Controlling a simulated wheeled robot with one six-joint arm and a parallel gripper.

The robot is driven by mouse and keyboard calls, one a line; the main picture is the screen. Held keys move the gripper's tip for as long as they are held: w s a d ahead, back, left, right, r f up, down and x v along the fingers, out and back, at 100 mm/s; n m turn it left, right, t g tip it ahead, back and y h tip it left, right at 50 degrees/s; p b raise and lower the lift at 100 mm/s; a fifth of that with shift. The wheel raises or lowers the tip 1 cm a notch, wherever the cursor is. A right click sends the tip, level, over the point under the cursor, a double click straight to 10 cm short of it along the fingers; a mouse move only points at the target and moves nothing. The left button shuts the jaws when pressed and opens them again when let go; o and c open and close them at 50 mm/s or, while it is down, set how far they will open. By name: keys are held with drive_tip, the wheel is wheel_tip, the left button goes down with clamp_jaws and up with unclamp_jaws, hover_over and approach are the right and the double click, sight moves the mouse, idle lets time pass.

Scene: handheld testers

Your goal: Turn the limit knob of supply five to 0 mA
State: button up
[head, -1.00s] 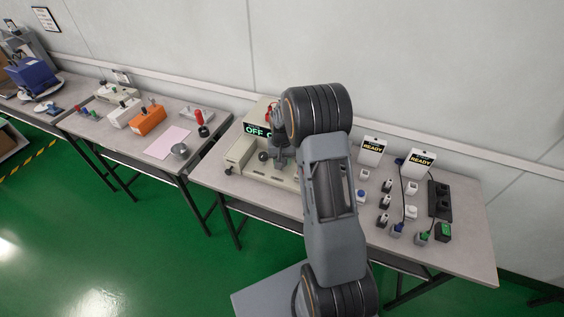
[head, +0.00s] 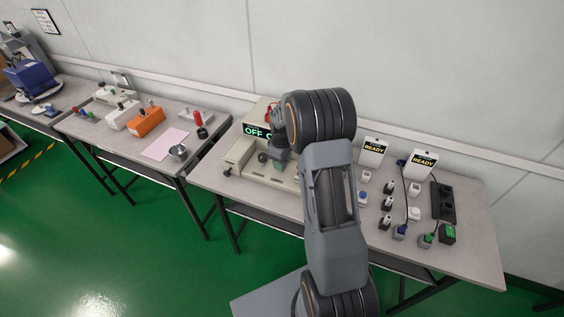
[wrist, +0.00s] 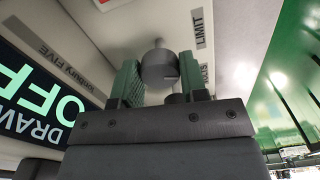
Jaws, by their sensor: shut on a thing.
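Supply five is a beige unit (head: 240,153) on the middle table in the head view, with a dark display (head: 256,131) showing green letters. In the wrist view its label reads SUPPLY FIVE (wrist: 72,68) and the display (wrist: 35,95) shows OFF. The grey round limit knob (wrist: 159,66) is beside the LIMIT label (wrist: 200,28). My gripper (wrist: 160,78) has its green-padded fingers either side of the knob and is shut on it. The knob's pointer and scale cannot be read. My arm hides part of the unit in the head view.
White cards marked READY (head: 374,150), small plugs, and a black socket strip (head: 443,201) stand right of my arm. The left table holds an orange box (head: 146,121), a pink sheet (head: 165,144) and a metal cup (head: 178,152). Green floor lies in front.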

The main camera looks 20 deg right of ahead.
drive_tip(key=shift+n, duration=1.9)
drive_tip(key=o, duration=0.9)
drive_tip(key=shift+r, duration=0.15)
wheel_tip(320, 180, up, 14)
drive_tip(key=shift+f, duration=0.2)
